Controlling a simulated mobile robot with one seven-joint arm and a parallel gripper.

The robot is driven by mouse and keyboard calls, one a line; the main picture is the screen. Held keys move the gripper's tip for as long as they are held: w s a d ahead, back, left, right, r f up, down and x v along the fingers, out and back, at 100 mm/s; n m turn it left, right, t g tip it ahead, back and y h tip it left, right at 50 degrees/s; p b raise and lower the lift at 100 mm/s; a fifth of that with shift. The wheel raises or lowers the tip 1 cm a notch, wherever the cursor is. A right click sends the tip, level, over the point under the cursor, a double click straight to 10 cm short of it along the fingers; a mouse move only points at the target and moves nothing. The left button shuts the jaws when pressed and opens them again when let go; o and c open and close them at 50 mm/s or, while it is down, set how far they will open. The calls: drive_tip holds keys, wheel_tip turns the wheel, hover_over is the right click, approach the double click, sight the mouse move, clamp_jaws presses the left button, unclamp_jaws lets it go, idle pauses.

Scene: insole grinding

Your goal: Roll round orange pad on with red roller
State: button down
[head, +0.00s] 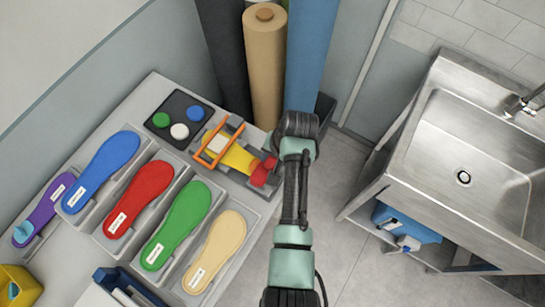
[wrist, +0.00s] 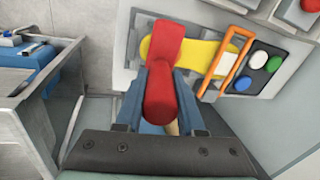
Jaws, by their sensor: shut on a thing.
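My gripper (wrist: 160,92) is shut on the red roller (wrist: 168,45), with one finger on each side of its handle. The roller's wide end lies over the yellow insole (wrist: 195,50) in the wrist view; whether it touches cannot be told. In the head view the red roller (head: 262,173) is at the lower right end of the yellow insole (head: 238,158). An orange frame (head: 204,150) crosses the insole's other end, and a white piece (head: 218,144) shows there. I see no round orange pad; the roller hides part of the insole.
A dark tray (head: 163,104) with green (head: 161,120), white (head: 179,131) and blue (head: 195,113) round pads stands beside the fixture. Several coloured insoles lie in slots at the left. Tall rolls (head: 265,65) stand behind. A steel sink (head: 475,150) is at the right.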

drive_tip(key=shift+w+a+f, duration=0.1)
drive_tip(key=shift+w+a, duration=0.25)
drive_tip(key=shift+a, duration=0.25)
drive_tip(key=shift+w+a+f, duration=0.1)
drive_tip(key=shift+w+a, duration=0.25)
drive_tip(key=shift+a, duration=0.25)
drive_tip(key=shift+s+r, duration=0.1)
drive_tip(key=shift+s+d+r, duration=0.1)
drive_tip(key=shift+s+d, duration=0.2)
drive_tip(key=shift+d, duration=0.1)
drive_tip(key=shift+s+d+p, duration=0.5)
drive_tip(key=shift+d+p, duration=0.25)
drive_tip(key=shift+d, duration=0.1)
drive_tip(key=shift+w, duration=0.1)
